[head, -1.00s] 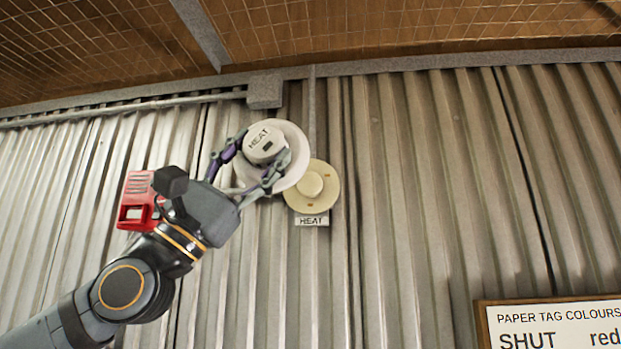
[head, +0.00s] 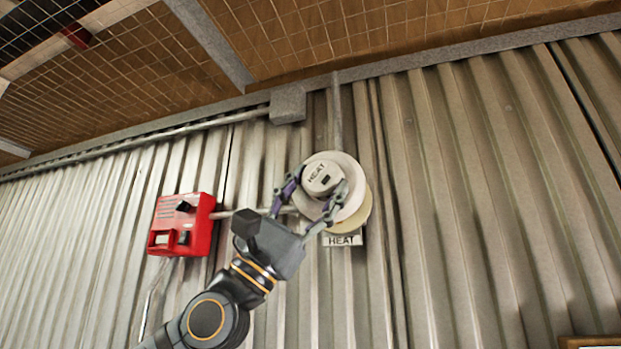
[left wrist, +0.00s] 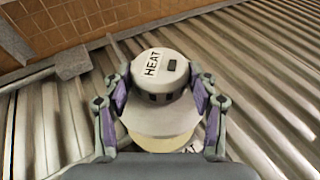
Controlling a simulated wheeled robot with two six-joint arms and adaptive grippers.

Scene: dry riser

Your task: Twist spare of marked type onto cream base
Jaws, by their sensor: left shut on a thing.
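My left gripper (head: 316,208) is shut on a white round detector head (head: 322,178) labelled HEAT. The detector also shows between the fingers in the left wrist view (left wrist: 160,78). The cream base (head: 365,208) is on the corrugated wall, mostly hidden behind the detector, with its lower right rim showing. Its edge also shows below the detector in the left wrist view (left wrist: 160,143). I cannot tell whether detector and base touch. A HEAT label (head: 342,240) is on the wall just under the base. My right gripper is not in view.
A red call box (head: 182,224) is on the wall to the left, beside my left arm. A grey junction box (head: 288,104) and conduit (head: 150,134) run above. Wire mesh ceiling (head: 380,30) is overhead. The wall to the right is clear.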

